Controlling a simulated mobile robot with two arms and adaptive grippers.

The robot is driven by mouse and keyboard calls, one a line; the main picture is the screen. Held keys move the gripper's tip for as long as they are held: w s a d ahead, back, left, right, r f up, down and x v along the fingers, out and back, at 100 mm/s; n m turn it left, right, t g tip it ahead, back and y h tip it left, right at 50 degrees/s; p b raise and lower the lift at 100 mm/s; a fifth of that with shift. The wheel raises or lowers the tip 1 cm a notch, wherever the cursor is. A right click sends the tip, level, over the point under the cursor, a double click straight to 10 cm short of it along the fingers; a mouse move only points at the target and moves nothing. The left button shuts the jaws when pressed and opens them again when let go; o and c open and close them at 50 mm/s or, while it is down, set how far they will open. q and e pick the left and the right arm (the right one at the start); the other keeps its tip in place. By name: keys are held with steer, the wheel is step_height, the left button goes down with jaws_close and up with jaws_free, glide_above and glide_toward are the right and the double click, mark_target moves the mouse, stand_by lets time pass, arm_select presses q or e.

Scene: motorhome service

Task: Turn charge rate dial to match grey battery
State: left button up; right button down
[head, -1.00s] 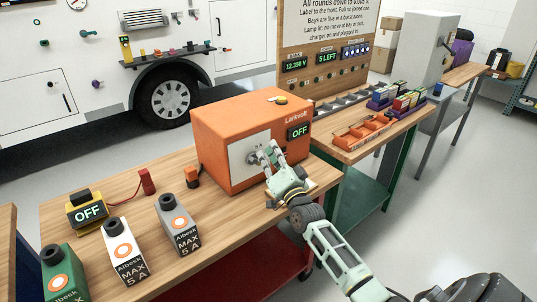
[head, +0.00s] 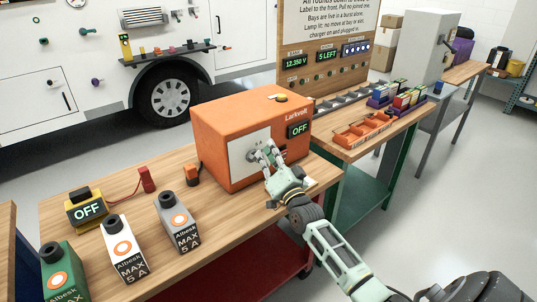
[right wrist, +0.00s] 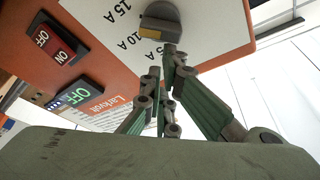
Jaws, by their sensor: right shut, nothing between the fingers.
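The orange Larkvolt charger (head: 225,130) stands on the wooden bench, its display (head: 298,130) reading OFF. Its grey charge rate dial (right wrist: 160,20) sits on a white panel marked 5 A, 10 A and 15 A in the right wrist view. I cannot tell which mark it points at. My right gripper (head: 266,152) is shut and empty in front of the panel; in the right wrist view its fingertips (right wrist: 168,68) are close to the dial, and contact is unclear. The grey battery (head: 178,222) stands upright at the bench front, labelled Albesk MAX 5 A. My left gripper is out of view.
A white battery (head: 124,250) and a green battery (head: 65,275) stand left of the grey one. A yellow-black meter (head: 87,208) reads OFF behind them. A red ON/OFF switch (right wrist: 55,44) is on the charger front. An orange tray (head: 362,133) lies on the right bench.

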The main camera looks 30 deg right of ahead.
steer(key=shift+a+r+n+t+y+b, duration=0.1)
steer(key=shift+a+n+t+y+b, duration=0.2)
steer(key=shift+n, duration=0.4)
steer(key=shift+a+n+y+b, duration=0.1)
steer(key=shift+n+y+b, duration=0.25)
steer(key=shift+n, duration=0.35)
steer(key=shift+s+a+f+n+g+y+b, duration=0.2)
steer(key=shift+a+n+y+b, duration=0.8)
steer(key=shift+n, duration=2.1)
steer(key=shift+w+a+f+n+g+y+b, duration=0.1)
steer(key=shift+a+n+g+y+b, duration=0.25)
steer(key=shift+n+y, duration=2.05)
steer(key=shift+s+a+f+n+g+y+b, duration=0.15)
steer(key=shift+a+n+y+b, duration=0.5)
steer(key=shift+n, duration=3.15)
steer(key=shift+a+f+n+g, duration=0.2)
steer(key=shift+a+n+g, duration=0.1)
steer(key=shift+n, duration=0.7)
